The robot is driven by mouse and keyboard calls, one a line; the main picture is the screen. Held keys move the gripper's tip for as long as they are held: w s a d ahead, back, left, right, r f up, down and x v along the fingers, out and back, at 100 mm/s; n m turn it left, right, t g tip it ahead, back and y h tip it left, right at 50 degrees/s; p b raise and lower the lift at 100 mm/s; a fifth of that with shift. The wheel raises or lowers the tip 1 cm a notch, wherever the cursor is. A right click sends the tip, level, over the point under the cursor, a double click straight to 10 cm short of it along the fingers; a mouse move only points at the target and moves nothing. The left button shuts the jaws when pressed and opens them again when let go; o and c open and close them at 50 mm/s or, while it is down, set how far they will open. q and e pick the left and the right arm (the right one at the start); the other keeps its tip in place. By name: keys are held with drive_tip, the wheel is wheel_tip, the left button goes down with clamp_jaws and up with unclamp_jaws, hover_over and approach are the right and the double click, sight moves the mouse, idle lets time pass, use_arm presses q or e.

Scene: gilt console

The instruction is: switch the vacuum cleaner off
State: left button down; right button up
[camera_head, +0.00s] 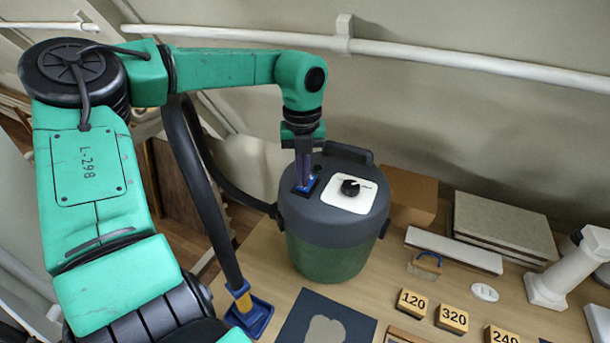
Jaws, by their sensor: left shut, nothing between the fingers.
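The vacuum cleaner (330,262) is a squat drum with a green lower body and a dark grey lid. It stands on the wooden table. On its lid are a white plate with a black knob (350,187) and, left of it, a small dark switch area with some blue (311,184). My left gripper (304,180) comes down from above with its fingers shut and empty. Its tips are at or just over the switch area and hide part of it. I cannot tell whether they touch, or which way the switch is set. My right gripper is out of view.
A black hose runs from the cleaner's left side to a blue floor nozzle (249,318). Sanding blocks marked with numbers (412,303), a dark blue sheet (300,325), a cardboard box (408,196) and stacked boards (505,222) lie around. A white pipe crosses the wall behind.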

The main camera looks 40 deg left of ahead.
use_arm(q)
wheel_tip(320, 180, up, 7)
drive_tip(key=p, duration=0.4)
drive_tip(key=shift+w+f, duration=0.1)
drive_tip(key=shift+f, duration=0.05)
idle(0.4)
